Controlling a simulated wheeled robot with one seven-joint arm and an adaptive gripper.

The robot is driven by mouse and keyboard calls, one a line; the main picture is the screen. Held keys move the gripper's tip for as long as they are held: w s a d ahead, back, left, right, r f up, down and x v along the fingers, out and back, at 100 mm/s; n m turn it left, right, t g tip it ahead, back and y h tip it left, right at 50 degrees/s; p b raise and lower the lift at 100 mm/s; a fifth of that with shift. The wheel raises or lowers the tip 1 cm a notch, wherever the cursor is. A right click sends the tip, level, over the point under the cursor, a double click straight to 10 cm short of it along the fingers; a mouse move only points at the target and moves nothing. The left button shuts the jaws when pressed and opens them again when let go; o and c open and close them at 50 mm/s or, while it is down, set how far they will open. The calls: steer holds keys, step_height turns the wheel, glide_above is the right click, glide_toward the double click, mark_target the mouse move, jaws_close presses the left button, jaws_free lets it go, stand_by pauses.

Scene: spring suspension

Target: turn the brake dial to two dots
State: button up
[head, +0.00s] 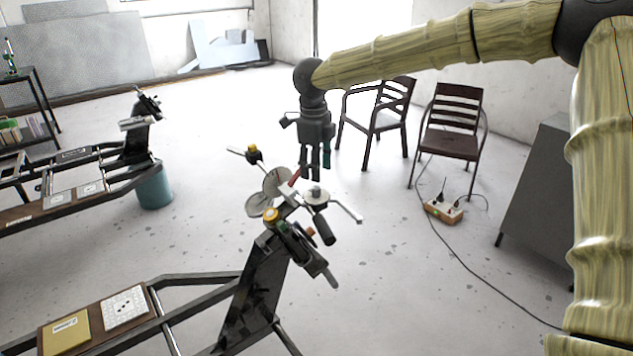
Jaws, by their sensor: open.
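My gripper (315,174) points downward with its fingers apart and empty. It appears just above a mechanism with grey discs (270,191), a red part (294,177) and a pale knob (316,193). I cannot tell if the fingers touch it. A yellow-topped round knob (270,214) sits lower left of the gripper on the dark tilted post (254,290). I cannot tell which part is the brake dial, and no dial marking is readable. A white card with black dots (125,307) lies on the frame's board.
A yellow booklet (66,333) lies beside the card. A similar frame (70,200) and a teal bucket (154,188) stand at left. Two dark chairs (452,140) and an orange power strip (444,210) stand behind. A grey cabinet (537,195) is at right.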

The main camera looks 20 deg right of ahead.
mark_target(316, 188)
steer(key=f, duration=0.2)
steer(key=w+f+p, duration=0.1)
steer(key=f, duration=0.3)
steer(key=shift+w+d+p, duration=0.15)
steer(key=shift+w+p, duration=0.15)
steer(key=shift+w, duration=0.1)
steer(key=shift+s+f, duration=0.4)
steer(key=shift+w+f, duration=0.3)
steer(key=shift+f, duration=0.1)
steer(key=shift+s+r, duration=0.15)
steer(key=shift+s, duration=0.05)
steer(key=c, duration=0.6)
jaws_close()
